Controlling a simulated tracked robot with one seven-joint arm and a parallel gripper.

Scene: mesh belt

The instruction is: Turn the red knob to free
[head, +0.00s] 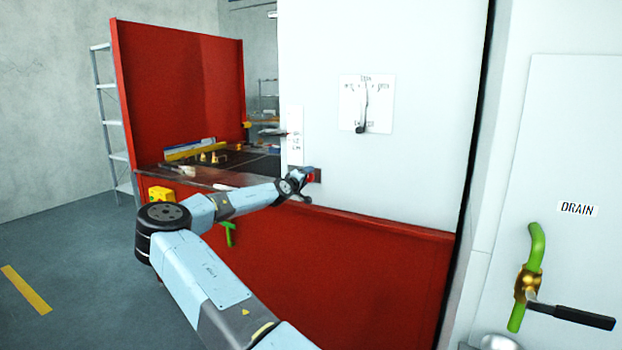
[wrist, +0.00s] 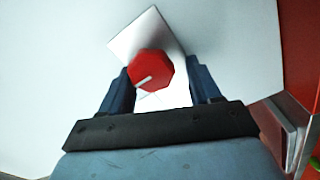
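The red knob (wrist: 152,70) is an octagonal knob with a white pointer line, on a pale square plate (wrist: 140,38) on a white panel. In the wrist view it lies between the tips of my gripper (wrist: 162,82), nearer the left finger. The left finger is close to the knob or touching it; I cannot tell which. A gap shows between the knob and the right finger, so my gripper is open. In the head view the knob (head: 310,176) is small and partly hidden by my gripper (head: 302,184). Its position marks are not readable.
A white panel (head: 420,150) with a lever dial (head: 366,103) stands above a red base (head: 330,260). A red-walled bench (head: 175,80) holding tools is at the left. A green T-handle (head: 228,234) is below my forearm. A DRAIN valve (head: 528,282) is at the right.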

